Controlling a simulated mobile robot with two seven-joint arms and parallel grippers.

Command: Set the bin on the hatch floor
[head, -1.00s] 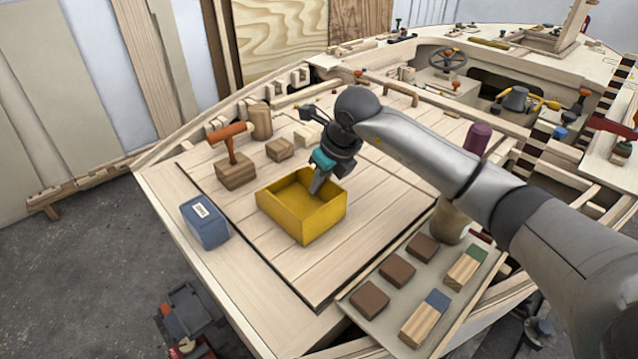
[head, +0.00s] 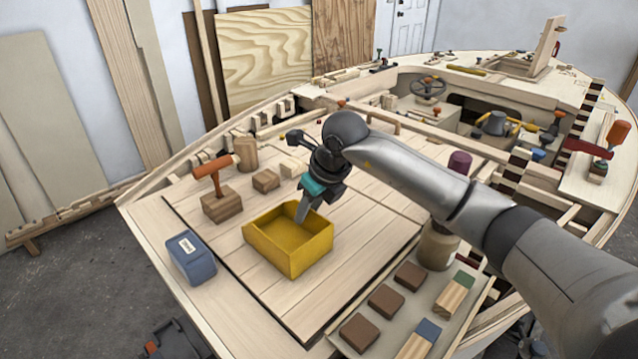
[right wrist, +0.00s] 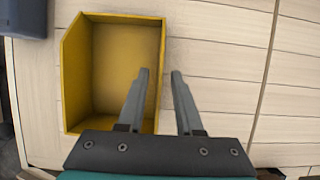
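The yellow bin (head: 312,254) stands upright on the planked hatch floor (head: 372,242), inside the dark seam that borders the panel. My right gripper (head: 301,213) is over the bin's far right wall. In the right wrist view its two fingers (right wrist: 162,75) are spread, with a clear gap between the tips. One finger shows over the inside of the bin (right wrist: 112,70) and the other over the planks outside, with the bin's wall between them. The bin is empty where I can see into it. My left gripper is not in view.
A blue box (head: 192,259) stands left of the bin. Behind it are a wooden block with an orange-handled tool (head: 216,176) and small wood blocks (head: 266,181). A tray (head: 378,338) of several blocks and a jar (head: 438,248) stand at the right. Planks before the bin are clear.

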